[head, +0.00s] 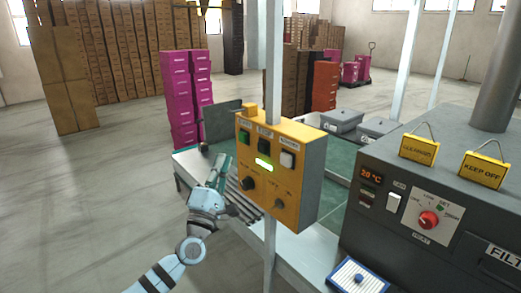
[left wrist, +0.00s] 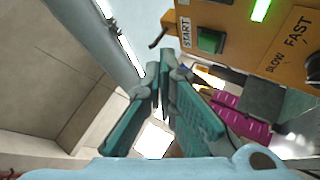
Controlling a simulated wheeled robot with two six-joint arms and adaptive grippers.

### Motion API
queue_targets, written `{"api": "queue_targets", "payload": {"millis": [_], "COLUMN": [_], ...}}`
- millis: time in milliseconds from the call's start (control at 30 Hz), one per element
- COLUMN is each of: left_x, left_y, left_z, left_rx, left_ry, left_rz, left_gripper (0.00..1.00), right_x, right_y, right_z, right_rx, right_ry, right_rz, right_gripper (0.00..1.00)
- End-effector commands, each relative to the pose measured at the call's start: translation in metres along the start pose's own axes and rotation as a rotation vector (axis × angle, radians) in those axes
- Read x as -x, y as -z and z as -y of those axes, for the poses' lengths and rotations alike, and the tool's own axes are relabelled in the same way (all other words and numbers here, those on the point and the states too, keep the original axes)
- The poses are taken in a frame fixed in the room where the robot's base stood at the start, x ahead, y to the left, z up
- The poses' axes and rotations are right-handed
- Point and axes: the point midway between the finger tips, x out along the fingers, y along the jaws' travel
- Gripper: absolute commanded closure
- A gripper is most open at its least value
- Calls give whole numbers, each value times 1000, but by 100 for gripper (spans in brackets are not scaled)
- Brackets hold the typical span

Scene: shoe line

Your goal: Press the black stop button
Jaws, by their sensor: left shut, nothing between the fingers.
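The yellow control box (head: 300,190) is mounted on a pole. Its top row has a green button (head: 244,137), a black button (head: 264,146) in the middle and a pale button (head: 287,160). A green light (head: 264,163) glows below them. My left gripper (head: 221,165) is shut and empty, just left of the box and apart from the buttons. In the left wrist view its teal fingers (left wrist: 165,82) are together, below the green START button (left wrist: 210,40). The black button cannot be made out there. My right gripper is not in view.
Two dark knobs (head: 248,183) sit low on the box face. A grey machine (head: 440,200) with yellow signs and a red knob (head: 428,220) stands at right. Magenta boxes (head: 178,100) stand behind. The floor at left is clear.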

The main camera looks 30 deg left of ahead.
Motion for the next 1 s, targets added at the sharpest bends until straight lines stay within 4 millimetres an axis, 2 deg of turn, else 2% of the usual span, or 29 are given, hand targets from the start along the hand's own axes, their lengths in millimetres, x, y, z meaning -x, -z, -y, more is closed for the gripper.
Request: {"api": "queue_targets", "payload": {"millis": [400, 600, 1000], "left_x": [-38, -52, -56], "left_y": [-29, -39, -42], "left_z": [32, 41, 42], "left_rx": [3, 2, -1], "left_ry": [-2, 0, 1], "left_rz": [-1, 0, 1], "left_gripper": [100, 100, 100], "right_x": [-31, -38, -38], "right_y": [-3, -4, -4], "right_z": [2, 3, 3], "right_rx": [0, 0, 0], "right_ry": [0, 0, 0], "right_rz": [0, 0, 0], "right_gripper": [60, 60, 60]}}
